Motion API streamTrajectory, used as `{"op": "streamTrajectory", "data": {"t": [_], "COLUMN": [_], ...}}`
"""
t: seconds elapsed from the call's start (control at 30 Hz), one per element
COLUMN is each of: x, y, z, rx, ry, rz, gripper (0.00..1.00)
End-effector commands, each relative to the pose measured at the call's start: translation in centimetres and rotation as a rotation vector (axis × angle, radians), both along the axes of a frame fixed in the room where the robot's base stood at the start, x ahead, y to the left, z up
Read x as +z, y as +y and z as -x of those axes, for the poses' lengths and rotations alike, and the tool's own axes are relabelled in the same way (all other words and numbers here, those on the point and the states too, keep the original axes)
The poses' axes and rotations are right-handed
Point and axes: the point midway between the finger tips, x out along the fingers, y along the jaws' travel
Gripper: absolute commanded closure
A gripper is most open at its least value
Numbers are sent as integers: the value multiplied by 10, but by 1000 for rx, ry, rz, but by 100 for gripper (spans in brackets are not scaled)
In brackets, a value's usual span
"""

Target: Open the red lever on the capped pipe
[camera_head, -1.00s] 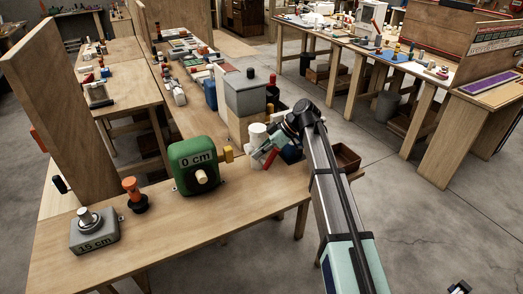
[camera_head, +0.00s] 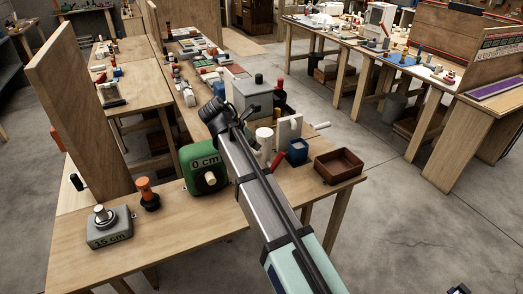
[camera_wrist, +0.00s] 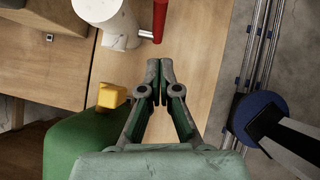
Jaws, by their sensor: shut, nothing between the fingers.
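The white capped pipe (camera_head: 264,140) stands upright on the near bench, right of the green 0 cm device. Its red lever (camera_head: 278,159) shows low on its right side. In the wrist view the white pipe (camera_wrist: 107,12) is at the top, with the red lever (camera_wrist: 160,17) jutting from a small white fitting beside it. My gripper (camera_wrist: 159,67) is shut and empty. Its fingertips point toward the lever's near end, with bench wood visible between them, and appear apart from it. In the head view my arm hides the fingers.
The green 0 cm device (camera_head: 204,170) sits beside my arm; its yellow knob (camera_wrist: 112,95) is left of my fingers in the wrist view.

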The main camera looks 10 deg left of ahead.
Motion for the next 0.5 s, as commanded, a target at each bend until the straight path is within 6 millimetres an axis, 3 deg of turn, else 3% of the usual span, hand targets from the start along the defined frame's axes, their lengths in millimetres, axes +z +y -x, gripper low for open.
{"op": "streamTrajectory", "data": {"t": [0.5], "x": [-70], "y": [-37], "z": [-38], "rx": [-3], "ry": [4], "rz": [-3], "gripper": [100]}}
